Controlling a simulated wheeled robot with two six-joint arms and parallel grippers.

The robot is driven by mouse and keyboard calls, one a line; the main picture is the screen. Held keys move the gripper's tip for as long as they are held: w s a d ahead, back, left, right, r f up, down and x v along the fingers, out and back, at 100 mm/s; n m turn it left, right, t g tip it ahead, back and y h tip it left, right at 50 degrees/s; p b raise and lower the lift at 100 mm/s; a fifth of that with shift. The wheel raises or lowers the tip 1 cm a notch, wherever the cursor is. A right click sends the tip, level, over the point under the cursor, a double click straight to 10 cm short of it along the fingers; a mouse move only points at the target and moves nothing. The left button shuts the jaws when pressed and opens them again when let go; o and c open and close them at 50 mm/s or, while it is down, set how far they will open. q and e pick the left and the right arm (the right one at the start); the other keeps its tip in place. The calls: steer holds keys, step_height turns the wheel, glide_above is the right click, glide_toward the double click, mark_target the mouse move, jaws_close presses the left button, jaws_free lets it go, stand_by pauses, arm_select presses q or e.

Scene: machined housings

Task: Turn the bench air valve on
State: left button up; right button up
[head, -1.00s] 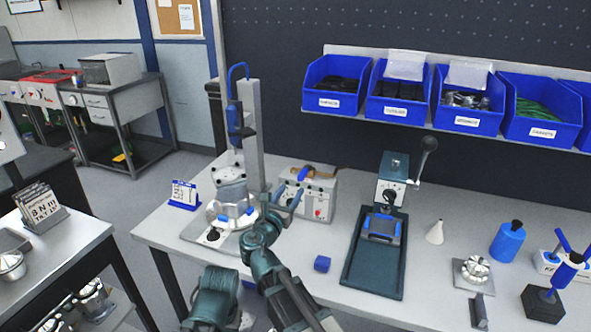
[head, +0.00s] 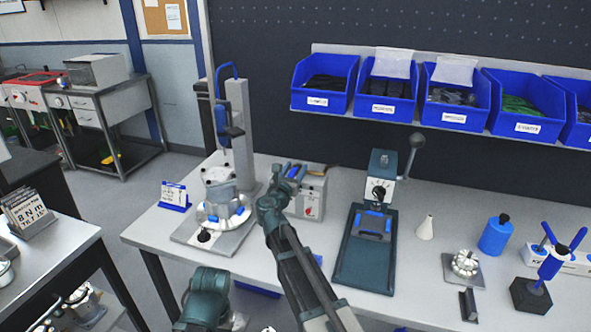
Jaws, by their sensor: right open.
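My left gripper is out of view.
A press-like stand with a metal housing (head: 221,182) is close left of the gripper. A green fixture with a lever (head: 366,262) stands to the right. Blue bins (head: 325,83) hang on a shelf above.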

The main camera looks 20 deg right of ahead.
steer(key=shift+w+d, duration=0.1)
steer(key=shift+w, duration=0.05)
jaws_close()
stand_by(1.4)
